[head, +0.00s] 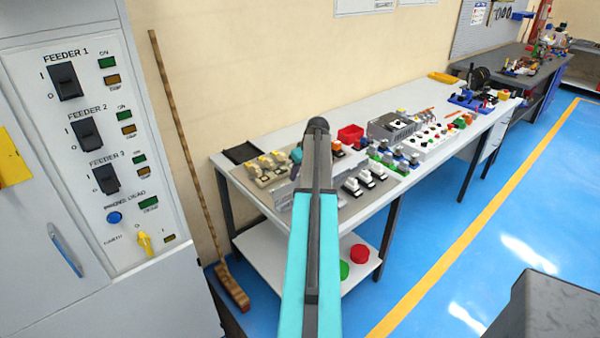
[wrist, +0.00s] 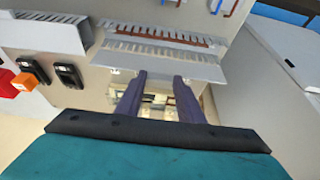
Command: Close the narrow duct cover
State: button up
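In the wrist view a narrow slotted duct (wrist: 165,44) runs across the top middle, with reddish-brown wire lying along it. A plain grey strip (wrist: 170,65), which looks like its cover, lies along the duct's near side and leaves the slots and wire exposed. My gripper (wrist: 160,77) has two dark fingers standing apart with nothing between their tips. The tips are at the strip's near edge; I cannot tell whether they touch it. In the head view my arm hides the gripper and most of the duct area.
A wider slotted duct (wrist: 45,35) is at upper left in the wrist view, with black devices (wrist: 68,74) and an orange block (wrist: 24,81) near it. In the head view a feeder cabinet (head: 95,240) stands left and a broom (head: 180,130) leans on the wall.

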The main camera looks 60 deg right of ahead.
jog(key=c, duration=0.4)
jog(key=shift+s+d, duration=0.1)
jog(key=shift+d, duration=0.35)
jog(key=shift+c, duration=0.3)
jog(key=shift+a, duration=0.35)
